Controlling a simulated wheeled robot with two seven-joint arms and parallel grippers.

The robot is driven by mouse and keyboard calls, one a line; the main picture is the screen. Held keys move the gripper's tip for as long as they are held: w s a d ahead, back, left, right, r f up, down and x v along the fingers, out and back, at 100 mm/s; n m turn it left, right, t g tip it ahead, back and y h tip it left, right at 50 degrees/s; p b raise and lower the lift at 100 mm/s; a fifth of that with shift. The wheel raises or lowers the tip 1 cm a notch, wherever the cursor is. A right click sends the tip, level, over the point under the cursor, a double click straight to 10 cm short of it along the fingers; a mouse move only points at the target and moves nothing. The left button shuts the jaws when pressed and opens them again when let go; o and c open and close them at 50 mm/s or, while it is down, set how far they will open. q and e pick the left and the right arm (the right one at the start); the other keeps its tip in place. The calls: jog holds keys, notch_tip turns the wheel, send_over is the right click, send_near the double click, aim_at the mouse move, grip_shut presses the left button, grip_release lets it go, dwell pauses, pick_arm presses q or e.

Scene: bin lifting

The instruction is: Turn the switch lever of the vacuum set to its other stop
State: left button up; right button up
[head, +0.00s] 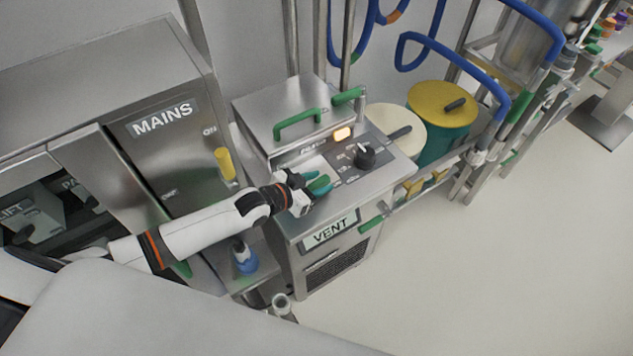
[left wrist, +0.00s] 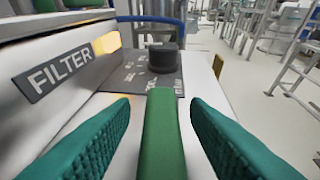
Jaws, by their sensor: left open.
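The vacuum set (head: 345,205) is a steel cabinet with a VENT plate on its front, in the middle of the head view. Its sloped top panel carries a black knob (head: 365,157), a lit amber lamp (head: 342,134) and a green lever (head: 319,182). My left gripper (head: 318,186) is at this panel. In the left wrist view the green lever (left wrist: 162,140) stands between the two teal fingers of my left gripper (left wrist: 160,125), with a gap on each side. The black knob (left wrist: 163,58) is beyond it. The right gripper is not in view.
A steel MAINS cabinet (head: 125,95) with a yellow handle (head: 225,163) stands to the left. A green-handled lid (head: 290,105) is behind the panel. A cream drum (head: 392,125) and a yellow-lidded drum (head: 440,103) stand to the right. Open floor lies at right.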

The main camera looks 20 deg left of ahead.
pick_arm(q)
jog(key=shift+s, duration=0.1)
jog(key=b+v, duration=0.1)
jog(key=v, duration=0.9)
jog(key=shift+s+a, duration=0.1)
jog(key=shift+s, duration=0.05)
jog(key=shift+v, duration=0.8)
